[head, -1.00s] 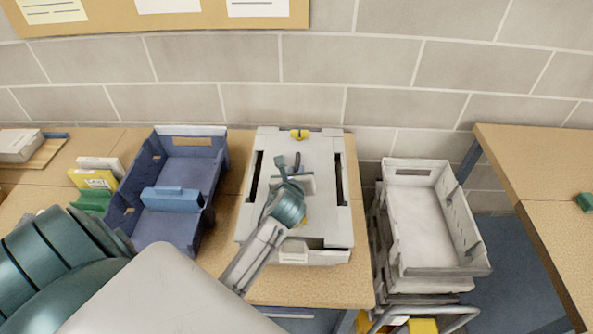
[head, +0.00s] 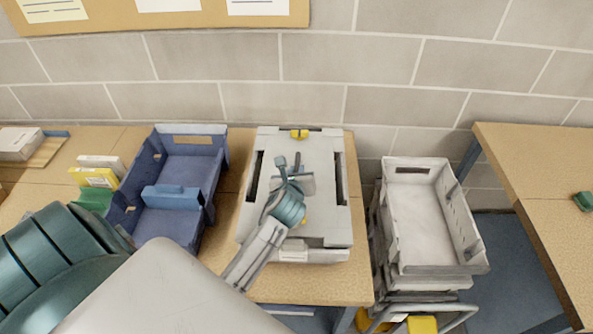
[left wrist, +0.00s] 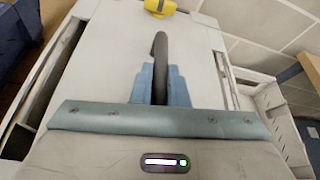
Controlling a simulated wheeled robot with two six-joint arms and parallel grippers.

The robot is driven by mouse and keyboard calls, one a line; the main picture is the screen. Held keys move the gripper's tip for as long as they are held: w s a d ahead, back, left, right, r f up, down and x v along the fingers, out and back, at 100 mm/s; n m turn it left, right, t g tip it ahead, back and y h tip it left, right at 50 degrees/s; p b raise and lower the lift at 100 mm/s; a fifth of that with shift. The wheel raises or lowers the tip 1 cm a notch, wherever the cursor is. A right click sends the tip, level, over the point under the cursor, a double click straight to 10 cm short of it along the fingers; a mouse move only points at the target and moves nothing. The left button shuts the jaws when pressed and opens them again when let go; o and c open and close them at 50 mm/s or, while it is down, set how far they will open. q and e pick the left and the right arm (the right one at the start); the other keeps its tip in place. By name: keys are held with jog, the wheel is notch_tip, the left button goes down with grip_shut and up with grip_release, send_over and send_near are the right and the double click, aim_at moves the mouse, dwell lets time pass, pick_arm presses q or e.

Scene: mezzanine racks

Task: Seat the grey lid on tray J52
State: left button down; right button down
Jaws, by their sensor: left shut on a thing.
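The light grey lid (head: 327,215) lies over the grey tray (head: 325,255) on the middle of the bench, nearly in line with it. The tray shows mostly along its near edge, with a thin dark line under the lid there. I cannot read a label J52. My left gripper (head: 291,182) is above the lid's middle, shut on its dark upright handle. In the left wrist view the handle (left wrist: 160,65) stands between the blue-grey fingers, above the lid top (left wrist: 110,75). Whether the lid touches the rim all round is hidden. My right gripper is out of view.
A blue tray (head: 215,160) with a blue block inside stands left of the lid. Yellow, white and green boxes (head: 93,177) lie farther left. A stack of pale trays (head: 478,235) stands right, on a trolley. A yellow clip (head: 299,134) sits at the far edge.

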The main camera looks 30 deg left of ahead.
pick_arm(q)
jog(key=shift+f, duration=0.15)
jog(key=c, duration=1.7)
grip_release()
jog(key=shift+p+v, duration=0.85)
jog(key=shift+v, duration=0.05)
jog(key=p+v, duration=0.5)
jog(key=v, duration=0.1)
jog(key=shift+s+d+r, duration=0.15)
jog(key=shift+s+r, duration=0.05)
jog(key=shift+s, duration=0.1)
jog(key=shift+s+d, duration=0.15)
jog(key=shift+s, duration=0.15)
jog(key=shift+v, duration=1)
jog(key=shift+f, duration=0.1)
